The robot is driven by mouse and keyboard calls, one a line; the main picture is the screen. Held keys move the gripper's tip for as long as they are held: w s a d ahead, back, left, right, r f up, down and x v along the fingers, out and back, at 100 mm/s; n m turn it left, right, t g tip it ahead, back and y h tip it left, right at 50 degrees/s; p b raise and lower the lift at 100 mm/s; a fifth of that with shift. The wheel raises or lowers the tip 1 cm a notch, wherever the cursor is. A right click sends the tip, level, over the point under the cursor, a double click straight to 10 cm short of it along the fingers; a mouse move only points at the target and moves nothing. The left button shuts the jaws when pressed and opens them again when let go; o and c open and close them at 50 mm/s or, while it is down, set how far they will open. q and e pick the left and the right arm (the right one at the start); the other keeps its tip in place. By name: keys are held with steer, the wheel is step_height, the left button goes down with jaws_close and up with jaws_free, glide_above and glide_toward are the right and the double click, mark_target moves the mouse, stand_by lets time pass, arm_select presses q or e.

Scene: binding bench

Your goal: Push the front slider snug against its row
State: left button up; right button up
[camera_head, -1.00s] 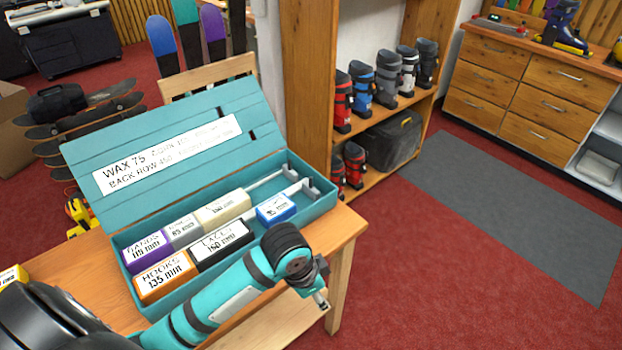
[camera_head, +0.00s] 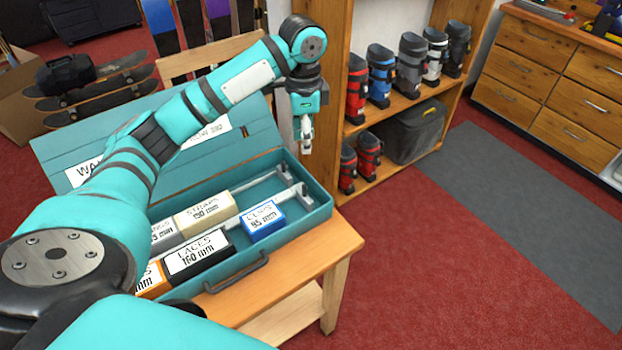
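The teal open box (camera_head: 319,217) stands on the wooden bench. Its front row holds an orange HOOKS block (camera_head: 150,281), a black LACES block (camera_head: 200,257) and a blue 95 mm block (camera_head: 262,220), with a gap between black and blue. The pale front slider (camera_head: 303,196) has its end piece right of the blue block, apparently with a small gap. Its rod runs left behind the row. My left gripper (camera_head: 306,146) points down above the box's far right corner, touching nothing I can see. Its fingers look narrow from this side. My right gripper is out of view.
A back slider (camera_head: 284,173) lies behind a cream STRAPS block (camera_head: 204,213). The raised lid (camera_head: 60,150) is partly hidden by my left arm. A shelf with ski boots (camera_head: 411,65) stands behind on the right. A handle (camera_head: 236,275) is on the box's front.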

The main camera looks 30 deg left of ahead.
arm_select(q)
step_height(320, 180, down, 3)
steer(key=s, duration=0.2)
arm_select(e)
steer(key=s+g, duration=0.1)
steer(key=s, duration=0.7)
arm_select(q)
glide_above(304, 185)
step_height(304, 185, down, 4)
steer(key=shift+s+p, duration=0.15)
steer(key=shift+p, duration=0.25)
step_height(304, 185, down, 5)
steer(key=shift+f, duration=0.15)
step_height(304, 185, down, 2)
steer(key=shift+f+p, duration=0.2)
steer(key=shift+p, duration=0.2)
steer(key=shift+f, duration=0.7)
jaws_close()
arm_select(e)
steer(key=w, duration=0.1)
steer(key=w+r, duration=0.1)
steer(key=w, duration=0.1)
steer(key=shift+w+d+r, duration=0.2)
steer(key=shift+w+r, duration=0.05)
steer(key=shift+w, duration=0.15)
arm_select(q)
steer(key=shift+r, duration=0.15)
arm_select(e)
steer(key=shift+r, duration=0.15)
